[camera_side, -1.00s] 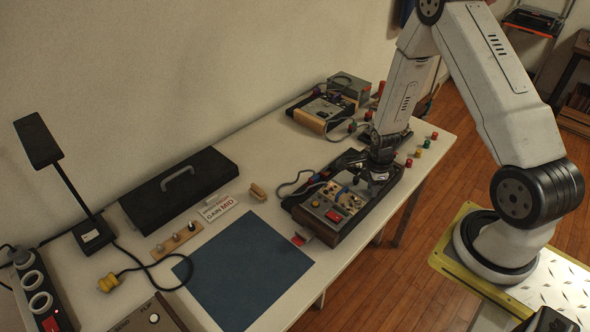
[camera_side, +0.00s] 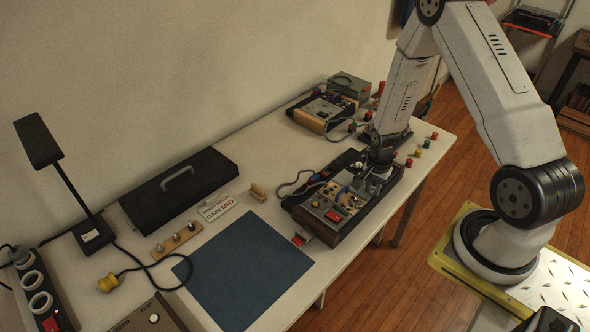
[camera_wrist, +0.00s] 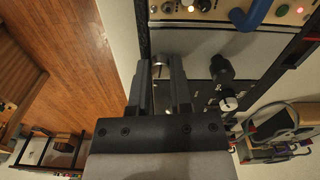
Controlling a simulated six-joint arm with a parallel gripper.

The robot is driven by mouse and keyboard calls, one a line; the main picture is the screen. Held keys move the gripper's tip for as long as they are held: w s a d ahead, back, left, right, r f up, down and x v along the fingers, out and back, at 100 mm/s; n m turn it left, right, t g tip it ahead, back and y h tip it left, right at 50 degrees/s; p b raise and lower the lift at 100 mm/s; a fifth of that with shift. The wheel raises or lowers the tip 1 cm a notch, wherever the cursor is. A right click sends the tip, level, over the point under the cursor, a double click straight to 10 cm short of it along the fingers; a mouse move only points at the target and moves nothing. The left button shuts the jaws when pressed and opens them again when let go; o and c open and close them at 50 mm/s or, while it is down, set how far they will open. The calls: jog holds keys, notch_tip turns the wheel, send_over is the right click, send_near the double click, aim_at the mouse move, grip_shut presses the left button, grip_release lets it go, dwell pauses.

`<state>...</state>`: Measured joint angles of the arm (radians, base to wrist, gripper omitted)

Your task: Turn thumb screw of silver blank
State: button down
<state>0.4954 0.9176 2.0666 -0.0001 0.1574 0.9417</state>
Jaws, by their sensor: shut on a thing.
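The silver blank (camera_wrist: 200,42) is a plain pale metal plate in the open module case, near the top middle of the wrist view. Its thumb screw (camera_wrist: 159,62) is a small silver knob at the plate's left edge, between my fingertips. My gripper (camera_wrist: 161,68) is shut on the thumb screw, with a dark finger on each side of it. In the side view my gripper (camera_side: 381,171) points down at the far right end of the case, and the screw is hidden there.
The module case (camera_side: 322,229) has knobs, a red switch and cables. A second case (camera_side: 311,122) stands behind. A blue mat (camera_side: 243,268) lies clear at the front.

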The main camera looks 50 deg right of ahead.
jog(key=n, duration=0.4)
jog(key=shift+n, duration=0.3)
jog(key=n, duration=1.4)
jog(key=shift+n, duration=0.4)
jog(key=c, duration=0.5)
grip_release()
jog(key=shift+r, duration=0.2)
